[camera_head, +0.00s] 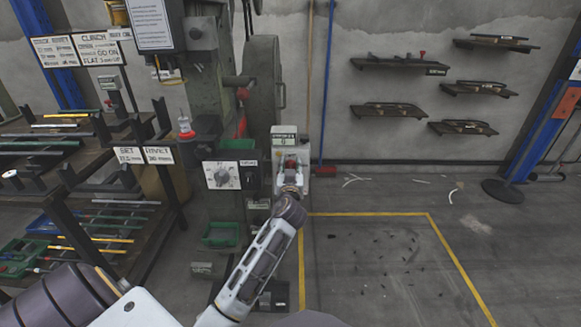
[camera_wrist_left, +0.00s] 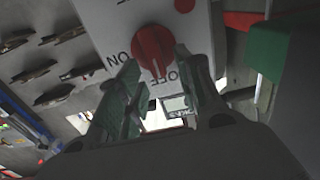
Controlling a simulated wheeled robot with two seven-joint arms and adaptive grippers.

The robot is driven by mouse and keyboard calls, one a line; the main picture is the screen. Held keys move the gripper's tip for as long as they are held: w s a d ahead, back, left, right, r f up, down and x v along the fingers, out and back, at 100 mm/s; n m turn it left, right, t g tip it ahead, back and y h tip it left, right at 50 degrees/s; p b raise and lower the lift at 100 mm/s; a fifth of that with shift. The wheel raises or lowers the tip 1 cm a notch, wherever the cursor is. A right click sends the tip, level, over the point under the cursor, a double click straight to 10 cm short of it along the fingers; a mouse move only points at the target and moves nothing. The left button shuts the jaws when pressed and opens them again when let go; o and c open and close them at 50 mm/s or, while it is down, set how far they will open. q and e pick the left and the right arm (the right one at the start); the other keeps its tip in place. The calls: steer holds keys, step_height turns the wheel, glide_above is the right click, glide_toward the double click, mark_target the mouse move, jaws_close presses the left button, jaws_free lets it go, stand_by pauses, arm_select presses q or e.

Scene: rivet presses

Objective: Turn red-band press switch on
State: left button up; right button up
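A red rotary switch knob (camera_wrist_left: 152,44) sits on a pale panel (camera_wrist_left: 105,22) marked ON at its left and OFF below right in the left wrist view. Its handle bar points down toward OFF. In the head view the switch box (camera_head: 304,158) stands under a green-edged label, with its red knob partly hidden by my gripper. My left gripper (camera_wrist_left: 158,66) is open, its green-padded fingers on either side of the knob's lower end. I cannot tell whether they touch it. In the head view the left gripper (camera_head: 289,179) is at the box front. My right gripper is not in view.
A grey press (camera_head: 262,85) rises behind the box. Another panel with a grey dial (camera_head: 222,175) stands close left. Racks with rods (camera_head: 75,150) fill the left side. Wall shelves (camera_head: 400,62) hang at the right. The yellow-outlined floor (camera_head: 380,260) is clear except for scraps.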

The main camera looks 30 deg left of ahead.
arm_select(q)
steer(key=shift+c, duration=0.2)
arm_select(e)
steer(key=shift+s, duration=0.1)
arm_select(q)
jaws_close()
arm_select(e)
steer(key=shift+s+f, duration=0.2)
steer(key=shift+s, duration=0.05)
